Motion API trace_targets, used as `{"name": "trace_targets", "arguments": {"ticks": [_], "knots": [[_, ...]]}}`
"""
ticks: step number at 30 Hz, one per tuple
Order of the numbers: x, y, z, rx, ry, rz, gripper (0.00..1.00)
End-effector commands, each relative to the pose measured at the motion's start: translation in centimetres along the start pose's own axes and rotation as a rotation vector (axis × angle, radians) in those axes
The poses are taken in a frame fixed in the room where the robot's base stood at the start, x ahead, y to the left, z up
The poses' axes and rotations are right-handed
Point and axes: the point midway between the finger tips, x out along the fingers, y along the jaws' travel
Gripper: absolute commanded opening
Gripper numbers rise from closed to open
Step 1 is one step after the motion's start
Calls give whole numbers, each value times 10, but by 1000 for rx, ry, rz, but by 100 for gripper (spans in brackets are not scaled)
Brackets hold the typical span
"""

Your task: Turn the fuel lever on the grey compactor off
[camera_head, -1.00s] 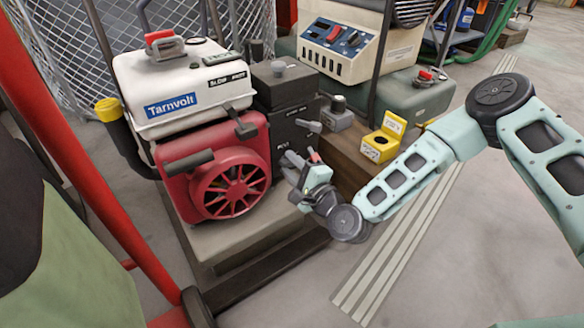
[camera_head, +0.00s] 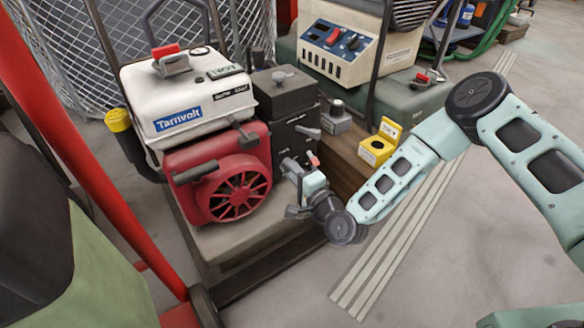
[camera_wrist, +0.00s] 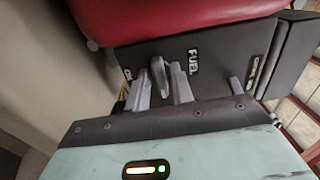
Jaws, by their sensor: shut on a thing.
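The fuel lever (camera_wrist: 159,76) is a small grey handle on a dark panel (camera_wrist: 215,62) beside a white FUEL label (camera_wrist: 193,61) in the wrist view. My gripper (camera_wrist: 160,88) has its two grey fingers on either side of it, shut on it. My gripper hides the lever there. The engine stands on a grey base (camera_head: 235,243); I cannot tell whether this whole machine is the grey compactor.
A second grey knob (camera_wrist: 236,86) with a label stands right of the lever in the wrist view. A red bar (camera_head: 95,150) crosses the left.

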Motion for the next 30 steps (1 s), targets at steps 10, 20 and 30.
{"name": "trace_targets", "arguments": {"ticks": [10,20,30], "knots": [[0,1,0,2,1,1,34],[-23,-2,0,4,-1,5,34],[-102,-3,0,4,1,7,34]]}}
